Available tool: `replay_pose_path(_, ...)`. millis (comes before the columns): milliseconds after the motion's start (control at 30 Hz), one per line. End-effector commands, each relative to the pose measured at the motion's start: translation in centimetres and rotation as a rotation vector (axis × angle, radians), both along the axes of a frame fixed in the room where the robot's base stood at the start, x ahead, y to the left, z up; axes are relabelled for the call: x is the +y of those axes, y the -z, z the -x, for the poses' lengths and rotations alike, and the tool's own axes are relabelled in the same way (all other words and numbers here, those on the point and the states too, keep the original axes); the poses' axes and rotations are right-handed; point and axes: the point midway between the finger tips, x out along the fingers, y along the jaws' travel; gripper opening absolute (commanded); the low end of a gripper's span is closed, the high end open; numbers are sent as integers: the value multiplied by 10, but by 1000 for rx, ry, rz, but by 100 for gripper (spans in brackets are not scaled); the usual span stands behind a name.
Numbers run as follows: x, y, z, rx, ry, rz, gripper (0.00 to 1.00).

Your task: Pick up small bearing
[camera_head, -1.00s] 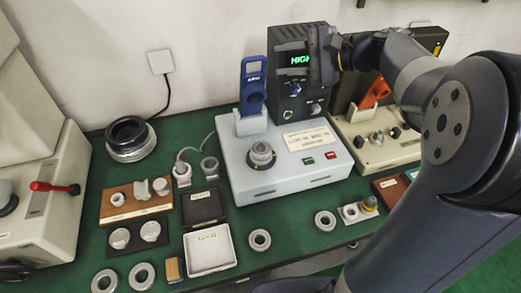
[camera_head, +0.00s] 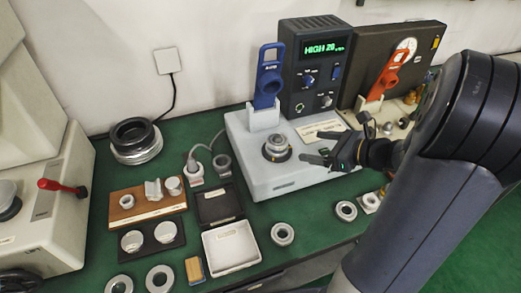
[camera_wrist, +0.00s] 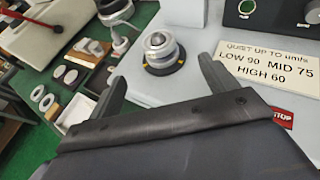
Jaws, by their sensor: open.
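Several metal bearing rings lie on the green bench: one ring (camera_head: 282,234) right of the white open box, one (camera_head: 346,211) further right, and two at the front left, (camera_head: 119,284) and (camera_head: 160,279). I cannot tell for sure which is the small bearing. A silver ring-shaped part sits on the spindle (camera_head: 277,147) of the white tester; it also shows in the wrist view (camera_wrist: 160,47). My gripper (camera_head: 315,156) is open and empty, low above the tester, right of the spindle. In the wrist view its fingers (camera_wrist: 160,75) spread either side of the spindle, short of it.
The white tester (camera_head: 290,180) carries a blue holder (camera_head: 268,80) behind the spindle. A dark display box (camera_head: 318,65) stands at the back. A wooden block (camera_head: 150,205) with parts and the white box (camera_head: 232,247) are at left. My arm covers the bench's right side.

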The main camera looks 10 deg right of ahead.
Motion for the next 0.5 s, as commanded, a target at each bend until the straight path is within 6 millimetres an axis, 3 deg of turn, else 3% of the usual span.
replay_pose_path(500,35,23,-34,15,14,-14,81)
